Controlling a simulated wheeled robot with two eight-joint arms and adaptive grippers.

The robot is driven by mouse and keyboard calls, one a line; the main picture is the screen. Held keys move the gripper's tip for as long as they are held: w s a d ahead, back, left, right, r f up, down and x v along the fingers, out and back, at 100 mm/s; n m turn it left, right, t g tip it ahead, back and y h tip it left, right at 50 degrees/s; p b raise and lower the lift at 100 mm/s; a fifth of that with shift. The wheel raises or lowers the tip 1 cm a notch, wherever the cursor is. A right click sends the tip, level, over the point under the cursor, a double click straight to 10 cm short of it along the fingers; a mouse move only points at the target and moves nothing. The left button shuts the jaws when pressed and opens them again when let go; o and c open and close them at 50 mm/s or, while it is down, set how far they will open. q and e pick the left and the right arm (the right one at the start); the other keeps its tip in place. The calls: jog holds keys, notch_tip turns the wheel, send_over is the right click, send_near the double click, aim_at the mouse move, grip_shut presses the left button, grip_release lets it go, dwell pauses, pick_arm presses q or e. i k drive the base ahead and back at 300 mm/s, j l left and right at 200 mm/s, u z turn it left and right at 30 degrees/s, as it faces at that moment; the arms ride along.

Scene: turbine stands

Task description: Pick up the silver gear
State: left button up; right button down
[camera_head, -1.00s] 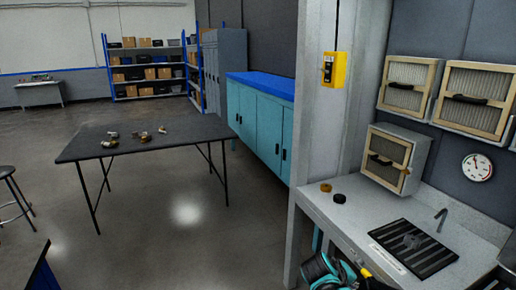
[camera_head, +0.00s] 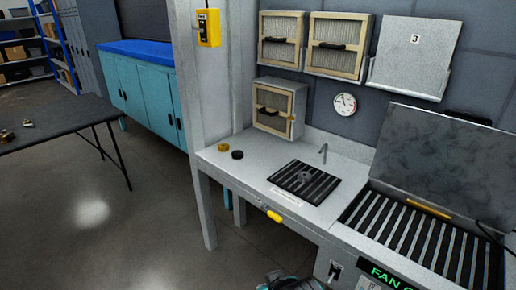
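A grey, gear-like piece (camera_head: 304,177) lies on a black striped mat (camera_head: 328,184) on the light grey workbench. It is small, and its teeth cannot be made out clearly. A brass-coloured ring (camera_head: 223,147) and a black ring (camera_head: 237,155) lie on the bench to the left of the mat. Only a cut-off dark and teal piece of my own body shows at the bottom edge, below the bench front. No gripper fingers can be made out, and nothing touches the grey piece.
A slatted fan station (camera_head: 420,232) with a raised panel is at the right. A framed filter box (camera_head: 275,107) stands behind the mat. A grey post (camera_head: 205,85) rises at the bench's left. A dark table (camera_head: 60,118) is far left, with open floor between.

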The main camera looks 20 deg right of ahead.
aim_at(303, 176)
jog(key=k+z, duration=0.15)
jog(key=z, duration=1)
